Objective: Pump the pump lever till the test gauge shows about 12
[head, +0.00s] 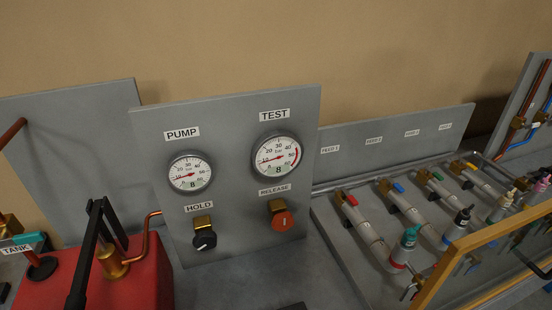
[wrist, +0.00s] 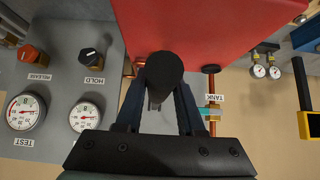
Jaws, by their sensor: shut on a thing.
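The test gauge (head: 277,157) on the grey panel shows 8 on its digital readout. It also shows upside down in the wrist view (wrist: 25,111). The pump lever (head: 84,256) is a black bar at lower left in the head view, running from a raised pivot above the red pump body (head: 140,275) down past the bottom edge. In the wrist view, my gripper (wrist: 163,92) is shut on the lever's round black end (wrist: 164,68), in front of the red pump body. My gripper is outside the head view.
The pump gauge (head: 190,173) also reads 8. Below the gauges are the black hold knob (head: 204,239) and the orange release knob (head: 282,221). A tank valve (head: 40,266) stands left of the pump. A tray of feed valves (head: 330,225) and a wooden rail (head: 470,245) are at right.

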